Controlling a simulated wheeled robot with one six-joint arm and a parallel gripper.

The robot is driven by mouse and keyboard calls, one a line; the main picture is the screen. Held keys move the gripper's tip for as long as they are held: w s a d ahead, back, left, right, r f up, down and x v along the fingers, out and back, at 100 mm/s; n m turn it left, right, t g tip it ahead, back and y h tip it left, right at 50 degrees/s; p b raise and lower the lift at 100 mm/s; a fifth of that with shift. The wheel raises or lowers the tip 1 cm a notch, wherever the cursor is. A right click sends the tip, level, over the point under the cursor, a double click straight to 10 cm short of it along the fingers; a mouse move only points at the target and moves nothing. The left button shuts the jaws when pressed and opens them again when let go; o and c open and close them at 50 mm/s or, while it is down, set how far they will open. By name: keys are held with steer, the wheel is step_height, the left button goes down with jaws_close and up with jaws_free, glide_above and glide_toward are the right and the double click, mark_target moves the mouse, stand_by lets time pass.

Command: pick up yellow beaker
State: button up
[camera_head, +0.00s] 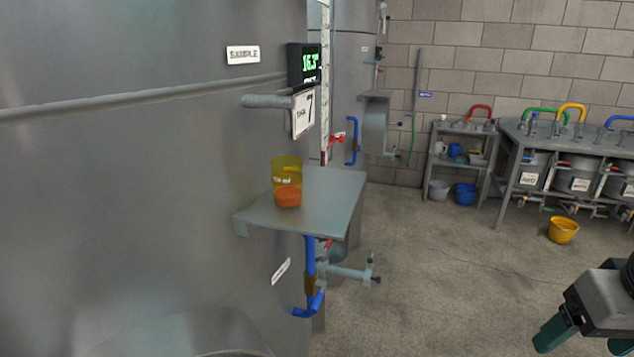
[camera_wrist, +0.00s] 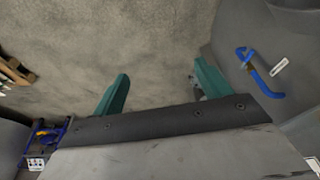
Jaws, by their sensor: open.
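The yellow beaker (camera_head: 287,181) stands upright on a small grey metal shelf (camera_head: 318,206) fixed to the side of a large steel tank. It is see-through, with something orange in its lower part. My gripper (camera_head: 584,340) is at the bottom right of the head view, partly cut off by the frame, well to the right of the beaker and apart from it. In the wrist view my gripper (camera_wrist: 157,88) has its two green fingers spread wide with nothing between them, above the concrete floor. The beaker does not show in the wrist view.
A steel tank (camera_head: 130,190) fills the left. A blue handle (camera_head: 310,262) and a valve (camera_head: 347,271) hang below the shelf; a pipe stub (camera_head: 266,101) juts out above the beaker. A yellow bucket (camera_head: 563,230) stands on the floor before the workbench. The middle floor is clear.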

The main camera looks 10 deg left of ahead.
mark_target(293, 188)
steer(key=w+a+r+n+t+y, duration=0.2)
steer(key=w+a+n+t+y, duration=0.3)
steer(key=w+a, duration=1.15)
steer(key=a+r+t+y, duration=0.1)
steer(key=a+t+y, duration=0.1)
steer(key=a, duration=0.5)
steer(key=a+r+n+t+y, duration=0.1)
steer(key=a+t+y, duration=0.1)
steer(key=a, duration=0.4)
steer(key=s+a+r+n+t+y, duration=0.1)
steer(key=a+y, duration=0.1)
steer(key=a, duration=0.5)
steer(key=shift+a+r+t, duration=0.1)
steer(key=shift+a+t, duration=0.2)
steer(key=shift+t, duration=0.1)
steer(key=x, duration=0.7)
steer(key=shift+a+r, duration=0.15)
steer(key=shift+a, duration=0.15)
steer(key=c, duration=1.2)
steer(key=shift+r, duration=0.1)
